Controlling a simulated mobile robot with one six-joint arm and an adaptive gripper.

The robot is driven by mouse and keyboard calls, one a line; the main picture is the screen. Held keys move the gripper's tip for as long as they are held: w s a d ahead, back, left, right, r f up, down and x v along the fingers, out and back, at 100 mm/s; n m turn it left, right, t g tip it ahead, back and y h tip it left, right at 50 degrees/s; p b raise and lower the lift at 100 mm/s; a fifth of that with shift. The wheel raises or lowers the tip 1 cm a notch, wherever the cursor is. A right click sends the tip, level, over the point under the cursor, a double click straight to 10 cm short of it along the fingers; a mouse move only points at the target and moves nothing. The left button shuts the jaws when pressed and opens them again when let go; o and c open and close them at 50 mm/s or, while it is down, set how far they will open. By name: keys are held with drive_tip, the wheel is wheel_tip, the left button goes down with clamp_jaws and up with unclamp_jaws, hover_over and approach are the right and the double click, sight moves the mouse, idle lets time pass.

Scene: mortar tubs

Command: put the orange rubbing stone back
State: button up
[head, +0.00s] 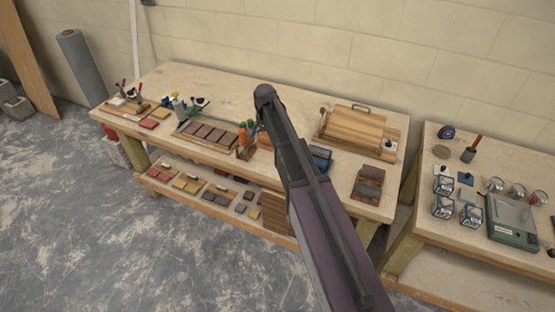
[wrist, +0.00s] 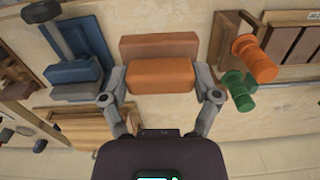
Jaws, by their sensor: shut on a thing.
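The orange rubbing stone (wrist: 160,77) is a rectangular block in the middle of the wrist view. My gripper (wrist: 162,88) is shut on it, with one finger at each short end. A duller reddish-brown block (wrist: 160,45) shows just beyond the stone; I cannot tell whether the two touch. How high the stone is above the bench is hard to tell.
A blue tool (wrist: 75,70) stands left of my gripper in the wrist view. Orange (wrist: 255,60) and green (wrist: 238,90) cylindrical things stand close on its right. In the head view a wooden board (head: 355,130) lies at the bench's back right, and a sectioned tray (head: 210,147) is left of my arm.

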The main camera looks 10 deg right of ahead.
drive_tip(key=shift+w+d, duration=0.1)
drive_tip(key=shift+w, duration=0.15)
drive_tip(key=shift+d, duration=0.15)
drive_tip(key=w+d+f+b, duration=0.1)
drive_tip(key=f+b, duration=0.1)
drive_tip(key=w+d+f+b, duration=0.1)
drive_tip(key=d+f+b, duration=0.1)
drive_tip(key=shift+w+d, duration=0.1)
drive_tip(key=shift+w, duration=0.3)
idle(0.3)
wheel_tip(320, 180, down, 6)
drive_tip(key=b, duration=0.6)
drive_tip(key=shift+f, duration=0.1)
idle(0.3)
drive_tip(key=shift+f+b, duration=1.9)
drive_tip(key=shift+b, duration=0.1)
